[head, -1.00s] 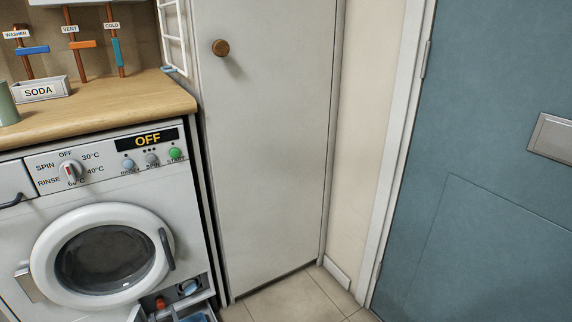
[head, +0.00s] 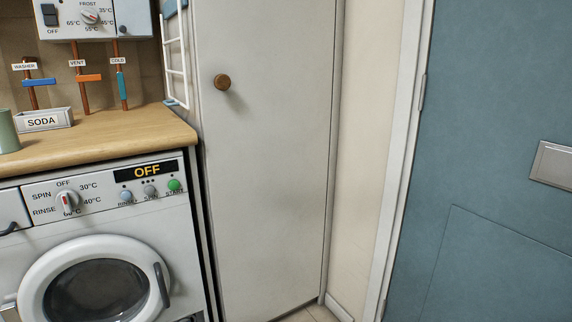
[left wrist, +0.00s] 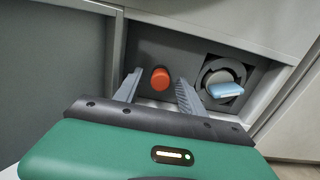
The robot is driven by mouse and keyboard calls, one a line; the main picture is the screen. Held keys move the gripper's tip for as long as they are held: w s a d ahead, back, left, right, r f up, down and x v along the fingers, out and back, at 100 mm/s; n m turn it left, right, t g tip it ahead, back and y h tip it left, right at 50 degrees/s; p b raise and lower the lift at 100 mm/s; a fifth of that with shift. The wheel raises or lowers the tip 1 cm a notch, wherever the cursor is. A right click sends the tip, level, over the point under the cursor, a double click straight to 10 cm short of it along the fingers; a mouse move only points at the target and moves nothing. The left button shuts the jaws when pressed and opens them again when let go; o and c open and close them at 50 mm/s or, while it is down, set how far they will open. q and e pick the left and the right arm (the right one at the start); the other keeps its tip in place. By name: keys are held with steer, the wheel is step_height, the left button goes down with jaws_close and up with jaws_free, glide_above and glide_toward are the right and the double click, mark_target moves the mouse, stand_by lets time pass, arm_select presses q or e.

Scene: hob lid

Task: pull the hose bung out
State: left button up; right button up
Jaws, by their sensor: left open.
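In the left wrist view, the orange-red hose bung (left wrist: 160,78) sits in a dark recess low on the washing machine. My left gripper (left wrist: 156,84) is open, with one grey finger on each side of the bung. I cannot tell whether either finger touches it. A round filter cap with a light blue handle (left wrist: 226,89) is to the right of the bung in the same recess. In the head view, the front of the washing machine (head: 190,235) shows, but the recess is below the frame. My right gripper is in no view.
The washer door (head: 30,290) is round and shut, and the display reads OFF. A wooden worktop (head: 120,140) holds a SODA box (head: 45,121). A tall pale cupboard (head: 265,170) stands to the right, then a blue door (head: 500,190).

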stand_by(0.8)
arm_select(q)
jaws_close()
steer(key=shift+s+p, duration=0.1)
steer(key=shift+p, duration=0.2)
stand_by(1.2)
steer(key=shift+p+v, duration=2.35)
steer(key=shift+v, duration=0.6)
